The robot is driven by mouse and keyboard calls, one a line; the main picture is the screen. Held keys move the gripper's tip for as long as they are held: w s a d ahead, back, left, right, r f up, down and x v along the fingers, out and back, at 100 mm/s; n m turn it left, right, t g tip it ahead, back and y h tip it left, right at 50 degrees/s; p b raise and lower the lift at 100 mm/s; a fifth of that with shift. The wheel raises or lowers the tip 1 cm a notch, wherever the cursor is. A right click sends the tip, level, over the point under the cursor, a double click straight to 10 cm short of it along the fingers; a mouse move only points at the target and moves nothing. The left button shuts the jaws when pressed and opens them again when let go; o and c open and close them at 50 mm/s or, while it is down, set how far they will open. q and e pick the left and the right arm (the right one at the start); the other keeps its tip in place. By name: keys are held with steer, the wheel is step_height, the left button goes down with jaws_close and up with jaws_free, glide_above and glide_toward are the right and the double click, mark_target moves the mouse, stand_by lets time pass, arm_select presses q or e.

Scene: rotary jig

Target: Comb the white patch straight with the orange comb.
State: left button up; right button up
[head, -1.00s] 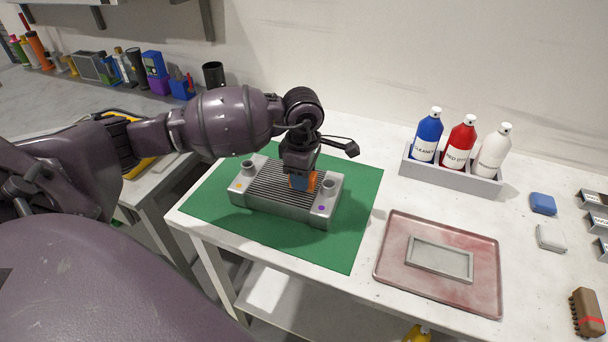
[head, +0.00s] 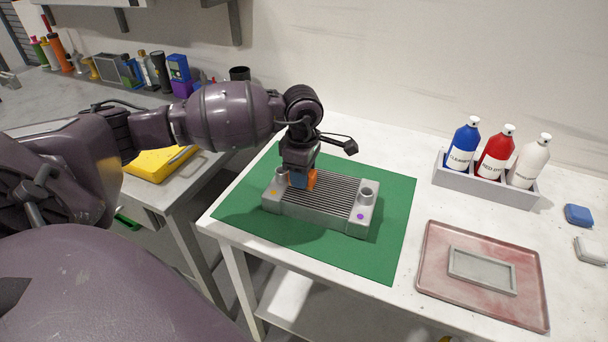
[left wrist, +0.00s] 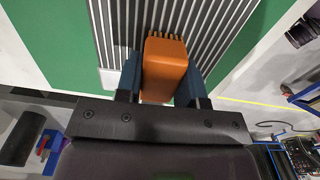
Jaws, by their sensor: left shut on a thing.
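My left gripper (head: 299,176) is shut on the orange comb (head: 311,179). The comb also shows in the left wrist view (left wrist: 165,67), between the two fingers, its teeth pointing at the grooves of the fins. The grey finned block (head: 345,217) lies on a green mat. I cannot tell whether the teeth touch the fins. I cannot make out a white patch on the fins; the gripper and comb hide part of them. My right gripper is out of view.
The green mat (head: 387,238) has bare room around the block. To the right, a reddish tray (head: 435,278) holds a grey frame (head: 482,287). Behind it, a grey holder (head: 485,190) carries blue, red and white bottles. A yellow case (head: 150,165) lies on the left bench.

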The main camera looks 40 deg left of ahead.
arm_select(q)
step_height(320, 180, up, 4)
steer(key=shift+r+p, duration=0.1)
steer(key=shift+p, duration=0.35)
steer(key=shift+w+r+p, duration=0.1)
steer(key=shift+r+p, duration=0.2)
steer(key=shift+r, duration=0.35)
steer(key=shift+r+p, duration=0.3)
steer(key=shift+r, duration=1)
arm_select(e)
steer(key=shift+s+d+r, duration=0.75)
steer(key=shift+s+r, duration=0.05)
